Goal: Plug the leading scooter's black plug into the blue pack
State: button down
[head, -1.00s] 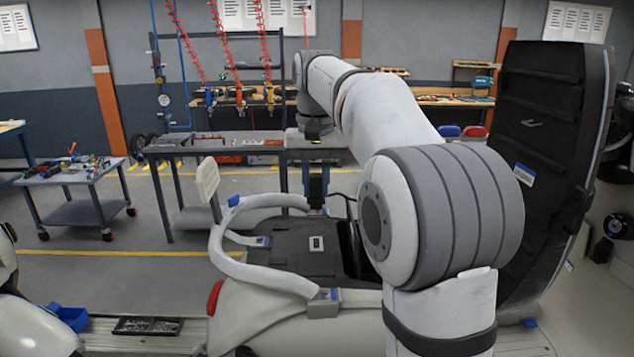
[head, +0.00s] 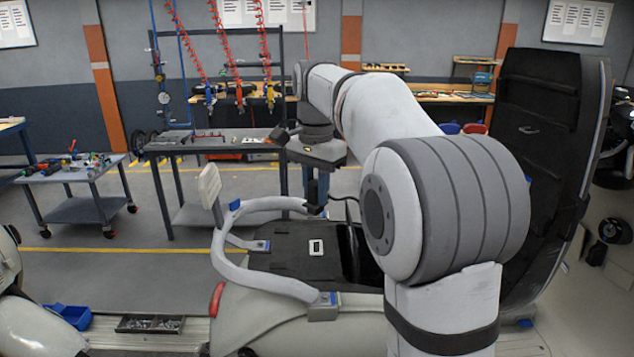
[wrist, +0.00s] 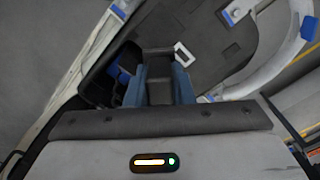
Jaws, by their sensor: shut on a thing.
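My gripper (wrist: 158,84) is shut on the black plug, its blue fingers on both sides of it in the wrist view. The plug (wrist: 158,66) is held above the scooter's black deck (wrist: 215,35). In the head view the plug (head: 316,196) hangs below my wrist, with a black cable (head: 345,198) running right. A blue patch (wrist: 119,72) shows inside a dark opening left of the gripper in the wrist view; it may be the blue pack, mostly hidden. The opening (head: 354,250) lies at the deck's right in the head view, partly behind my arm.
A white-framed rectangle (head: 316,247) lies on the deck. A pale curved rail (head: 232,262) with blue-marked ends borders the deck's left. The raised black panel (head: 535,150) stands at right. A workbench (head: 215,145) and a tool cart (head: 75,175) stand behind.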

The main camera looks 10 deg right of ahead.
jog(key=m+p, duration=0.1)
jog(key=m, duration=0.4)
jog(key=shift+r, duration=0.1)
jog(key=m+p, duration=0.1)
jog(key=m, duration=0.4)
jog(key=w+d+p, duration=0.1)
jog(key=w+d, duration=0.2)
jog(key=d, duration=1.4)
jog(key=w+d+p, duration=0.1)
jog(key=w+d, duration=0.2)
jog(key=d, duration=1.5)
jog(key=shift+d, duration=0.25)
jog(key=shift+f, duration=0.25)
notch_tip(320, 180, down, 40)
jog(key=b, duration=2.3)
jog(key=shift+f, duration=0.25)
